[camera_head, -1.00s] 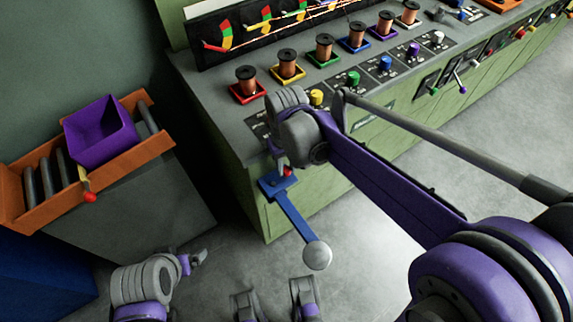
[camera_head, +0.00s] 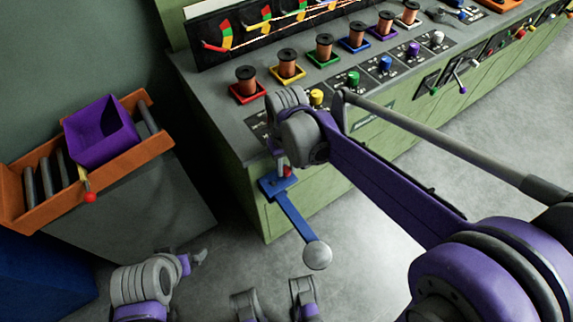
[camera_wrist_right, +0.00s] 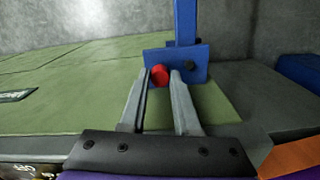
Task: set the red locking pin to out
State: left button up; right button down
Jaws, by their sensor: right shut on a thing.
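The red locking pin (camera_head: 287,171) is on the blue bracket (camera_head: 269,187) at the near end of the green cabinet. A blue lever with a pale round knob (camera_head: 317,255) runs down from the bracket. My right gripper (camera_head: 281,166) is at the pin. In the right wrist view, the red pin head (camera_wrist_right: 160,75) sits between the two fingertips (camera_wrist_right: 161,79), in front of the blue plate (camera_wrist_right: 188,68). The gripper is shut on it. The pin's shaft is hidden. My left gripper (camera_head: 197,257) is low at the left, away from the cabinet, too small to read.
The cabinet top (camera_head: 205,92) carries copper spools in coloured trays and coloured knobs. At the left, a purple bin (camera_head: 101,133) stands in an orange tray (camera_head: 158,145) with another red-tipped handle (camera_head: 89,197).

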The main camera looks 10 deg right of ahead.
aim_at(287, 170)
jog(key=shift+r, duration=0.1)
notch_tip(287, 170, up, 2)
jog(key=shift+r+p, duration=0.1)
jog(key=shift+p, duration=0.85)
jog(key=c, duration=0.6)
grip_release()
notch_tip(287, 170, up, 10)
jog(key=p, duration=0.1)
jog(key=shift+r+p, duration=0.25)
jog(key=shift+p, duration=0.1)
